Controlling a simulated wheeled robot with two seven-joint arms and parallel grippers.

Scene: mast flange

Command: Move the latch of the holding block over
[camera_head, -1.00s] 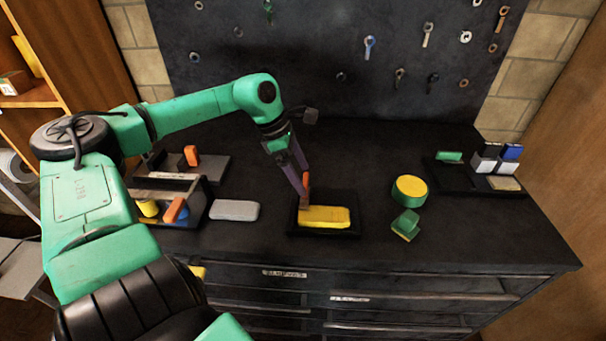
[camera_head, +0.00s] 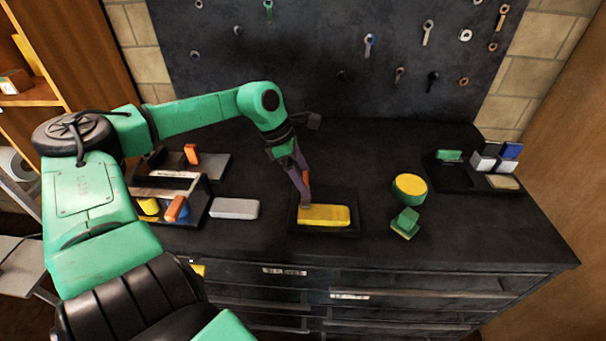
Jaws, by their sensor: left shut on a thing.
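The holding block (camera_head: 345,232) is a dark, low base on the bench with a yellow block (camera_head: 328,215) lying in it. The orange latch (camera_head: 306,178) stands at the left end of the yellow block and is partly hidden by my gripper. My left gripper (camera_head: 305,202) reaches down from the upper left, its fingers close together at the latch and at the yellow block's left end. It is shut on the latch, though the fingers cover the contact. My right gripper is out of view.
A grey block (camera_head: 234,208) lies to the left, near a black rack (camera_head: 205,190) with coloured pieces. A round green and yellow piece (camera_head: 409,187) and a green block (camera_head: 405,222) stand to the right. A dark tray (camera_head: 452,180) is at far right.

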